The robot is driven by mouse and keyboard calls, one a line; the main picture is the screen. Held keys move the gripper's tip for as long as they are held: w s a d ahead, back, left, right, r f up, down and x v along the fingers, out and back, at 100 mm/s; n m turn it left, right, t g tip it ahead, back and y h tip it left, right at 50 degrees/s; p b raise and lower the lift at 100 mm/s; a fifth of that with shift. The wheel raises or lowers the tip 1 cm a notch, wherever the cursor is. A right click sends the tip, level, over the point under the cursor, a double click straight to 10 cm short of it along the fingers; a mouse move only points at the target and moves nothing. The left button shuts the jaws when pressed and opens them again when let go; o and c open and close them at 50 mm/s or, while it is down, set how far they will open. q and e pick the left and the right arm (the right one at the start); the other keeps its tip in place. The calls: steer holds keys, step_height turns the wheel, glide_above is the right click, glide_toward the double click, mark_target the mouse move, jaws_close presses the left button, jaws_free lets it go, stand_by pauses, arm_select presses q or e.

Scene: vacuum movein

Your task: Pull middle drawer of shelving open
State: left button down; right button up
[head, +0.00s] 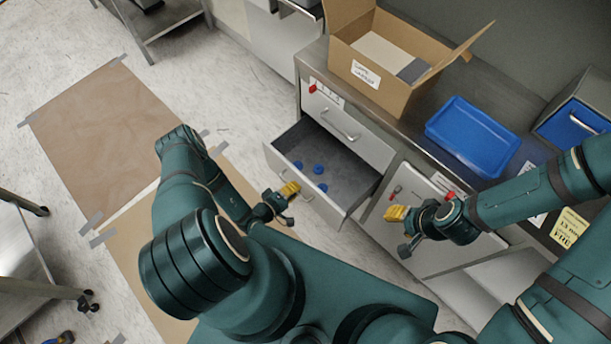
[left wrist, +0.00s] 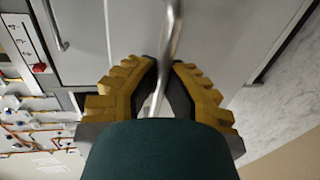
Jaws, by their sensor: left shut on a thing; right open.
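The middle drawer (head: 342,168) of the metal shelving stands open, pulled out below a shut top drawer (head: 345,122). Several small blue round things (head: 318,169) lie on its grey floor. My left gripper (head: 290,189) is at the drawer's front, with yellow fingers on its handle. In the left wrist view the fingers (left wrist: 165,90) are closed around the metal handle bar (left wrist: 172,35), one on each side. My right gripper (head: 396,213) is open and empty, to the right of the open drawer, in front of the cabinet.
An open cardboard box (head: 385,85) and a blue tray (head: 473,137) stand on the counter above the drawers. Brown sheets (head: 105,125) are taped to the floor at the left. A metal cart (head: 20,245) stands at the far left.

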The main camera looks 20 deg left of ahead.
arm_select(q)
steer(key=shift+f+v, duration=0.2)
steer(key=shift+v, duration=0.8)
steer(key=c, duration=1)
jaws_free()
steer(key=shift+s, duration=0.1)
steer(key=v, duration=1.2)
